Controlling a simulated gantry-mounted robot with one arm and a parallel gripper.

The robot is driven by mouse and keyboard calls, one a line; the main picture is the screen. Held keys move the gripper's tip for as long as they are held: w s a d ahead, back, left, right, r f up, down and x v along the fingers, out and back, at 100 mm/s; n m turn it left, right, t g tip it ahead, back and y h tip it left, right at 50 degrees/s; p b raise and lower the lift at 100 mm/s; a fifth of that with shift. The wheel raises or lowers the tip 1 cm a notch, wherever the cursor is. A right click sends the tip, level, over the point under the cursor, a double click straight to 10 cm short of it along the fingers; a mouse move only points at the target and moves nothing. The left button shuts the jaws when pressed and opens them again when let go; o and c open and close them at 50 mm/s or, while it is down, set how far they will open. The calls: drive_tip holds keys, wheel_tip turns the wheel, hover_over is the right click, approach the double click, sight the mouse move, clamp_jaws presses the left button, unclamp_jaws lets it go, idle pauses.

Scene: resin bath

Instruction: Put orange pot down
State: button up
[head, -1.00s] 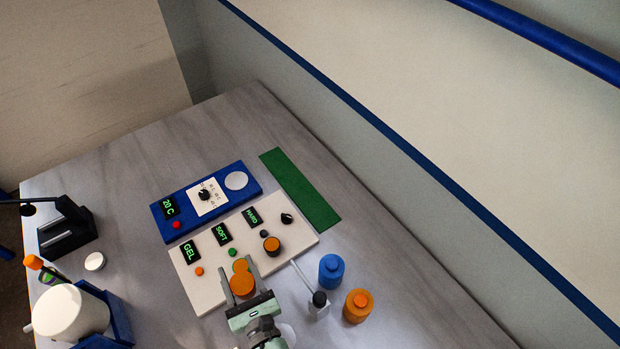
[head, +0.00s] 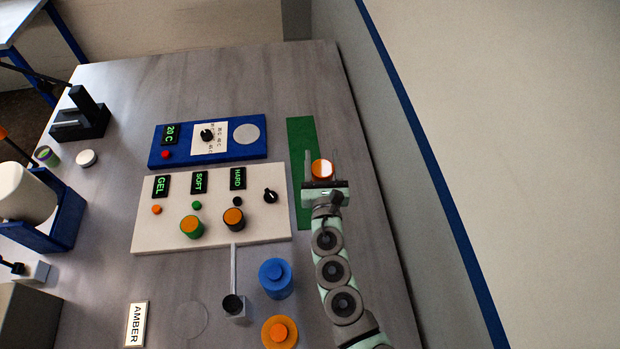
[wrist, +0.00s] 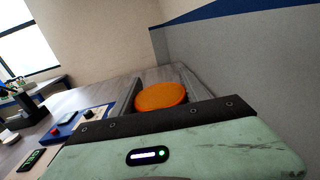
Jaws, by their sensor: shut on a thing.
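My gripper (head: 322,182) is shut on the orange pot (head: 322,169), a small round pot with a bright top in the head view. In the wrist view the pot's orange disc (wrist: 160,97) sits between the two dark fingers. In the head view, the pot overlaps the right edge of the green strip (head: 301,150) on the bench. I cannot tell whether it touches the bench or is held above it.
A white panel (head: 215,245) with GEL, SOFT and HARD displays carries a green, orange-topped pot (head: 191,227) and a dark one (head: 233,218). A blue unit (head: 160,155) is behind. Blue (head: 276,279) and orange lidded jars (head: 280,332) stand in front. A wall bounds the right.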

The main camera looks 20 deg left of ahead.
drive_tip(key=w+a+y+b, duration=0.1)
drive_tip(key=w+a+b, duration=0.2)
drive_tip(key=a+b, duration=0.1)
drive_tip(key=shift+n, duration=0.4)
wheel_tip(320, 180, down, 15)
drive_tip(key=b, duration=1.1)
drive_tip(key=shift+s+d, duration=0.1)
drive_tip(key=shift+f+b, duration=1.35)
drive_tip(key=shift+f, duration=0.85)
drive_tip(key=shift+f, duration=0.2)
drive_tip(key=o, duration=1.4)
drive_tip(key=shift+r, duration=0.2)
drive_tip(key=p+v, duration=0.1)
drive_tip(key=v, duration=1.1)
drive_tip(key=shift+d+r, duration=0.1)
drive_tip(key=shift+r, duration=0.05)
